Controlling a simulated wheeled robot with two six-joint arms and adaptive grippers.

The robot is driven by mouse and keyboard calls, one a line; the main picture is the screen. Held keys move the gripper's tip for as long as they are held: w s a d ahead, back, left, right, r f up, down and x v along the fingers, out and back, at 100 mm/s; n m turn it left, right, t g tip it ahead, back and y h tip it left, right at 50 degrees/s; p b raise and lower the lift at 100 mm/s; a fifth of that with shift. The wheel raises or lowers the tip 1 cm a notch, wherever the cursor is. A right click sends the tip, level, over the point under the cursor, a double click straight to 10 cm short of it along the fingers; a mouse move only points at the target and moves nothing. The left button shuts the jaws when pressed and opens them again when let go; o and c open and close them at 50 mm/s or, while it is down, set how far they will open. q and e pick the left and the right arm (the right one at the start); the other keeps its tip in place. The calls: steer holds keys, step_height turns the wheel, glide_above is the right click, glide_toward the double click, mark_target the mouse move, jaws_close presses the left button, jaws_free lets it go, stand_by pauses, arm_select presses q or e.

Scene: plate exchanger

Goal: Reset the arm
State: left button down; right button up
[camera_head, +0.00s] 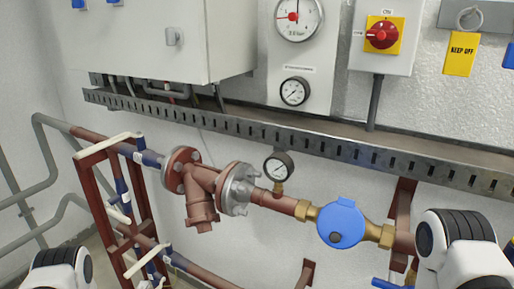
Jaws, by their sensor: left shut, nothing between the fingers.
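A white and black part of my left arm (62,268) shows at the bottom left edge, low in front of the pipe stand. My left gripper is shut with nothing held; its fingertips cannot be made out. A larger white and black part of my right arm (455,245) stands at the bottom right, in front of the right end of the pipe. The fingers of my right gripper do not show. I see no object held by either arm.
A brown pipe with a flanged strainer (203,190), a small gauge (279,166) and a blue meter (341,223) crosses the middle. A red-brown frame (98,205) stands left. A slotted metal tray (300,142), grey cabinet (150,40) and red switch (383,34) are on the wall.

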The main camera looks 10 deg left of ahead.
arm_select(q)
steer(key=s+d+n+g+h, duration=0.1)
steer(key=d+g, duration=0.1)
steer(key=d, duration=0.5)
steer(key=s+d+n+g, duration=0.1)
steer(key=d+n+g, duration=0.15)
steer(key=d, duration=0.55)
steer(key=s+f+n+g+y, duration=0.1)
steer(key=s+n+g, duration=0.6)
steer(key=s, duration=0.7)
steer(key=s+f+n+g+y, duration=0.1)
steer(key=s+f+n+g, duration=0.2)
steer(key=s+n+g, duration=0.4)
steer(key=s+n, duration=0.1)
steer(key=s, duration=0.7)
steer(key=shift+d+f+n, duration=0.15)
steer(key=shift+d+n, duration=0.2)
steer(key=shift+d, duration=0.05)
